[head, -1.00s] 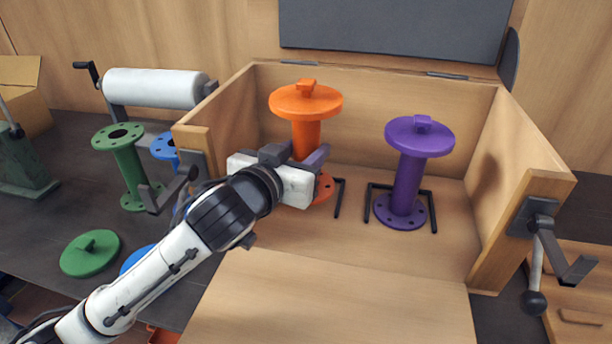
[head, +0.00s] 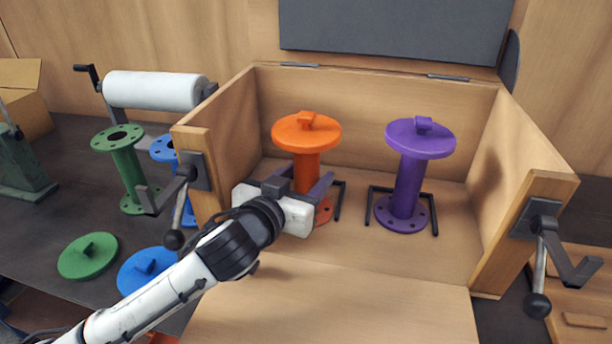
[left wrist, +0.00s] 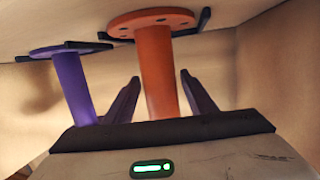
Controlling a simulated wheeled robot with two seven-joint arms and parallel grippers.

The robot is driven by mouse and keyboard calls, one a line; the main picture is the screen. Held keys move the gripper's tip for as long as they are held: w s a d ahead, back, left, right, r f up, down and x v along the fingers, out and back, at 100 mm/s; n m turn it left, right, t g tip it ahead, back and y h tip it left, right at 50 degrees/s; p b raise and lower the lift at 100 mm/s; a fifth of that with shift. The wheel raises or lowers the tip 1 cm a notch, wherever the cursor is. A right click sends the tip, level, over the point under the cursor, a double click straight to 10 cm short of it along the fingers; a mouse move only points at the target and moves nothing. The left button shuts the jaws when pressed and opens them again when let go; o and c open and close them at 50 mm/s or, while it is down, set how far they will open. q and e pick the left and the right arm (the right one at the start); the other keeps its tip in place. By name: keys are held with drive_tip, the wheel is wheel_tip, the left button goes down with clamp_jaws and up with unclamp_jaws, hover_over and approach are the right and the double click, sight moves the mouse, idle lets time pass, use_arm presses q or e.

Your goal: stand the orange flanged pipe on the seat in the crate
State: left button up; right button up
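The orange flanged pipe (head: 306,165) stands upright in the left part of the wooden crate (head: 375,272). Its lower flange is low between the black brackets of the seat (head: 340,203); the gripper hides the left bracket in the head view. In the left wrist view, the pipe (left wrist: 156,70) passes between the two fingers of my left gripper (left wrist: 160,88), with gaps beside it. My left gripper also shows in the head view (head: 302,182), around the pipe's shaft below the upper flange. The fingers are open. My right gripper is out of view.
A purple flanged pipe (head: 407,185) stands in black brackets to the right. Crank handles (head: 543,255) are on the crate's front posts. Green (head: 128,165) and blue pipes, round lids (head: 88,256) and a white roll (head: 152,89) are at left.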

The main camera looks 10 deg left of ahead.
use_arm(q)
drive_tip(key=shift+r, duration=0.2)
drive_tip(key=v, duration=1.2)
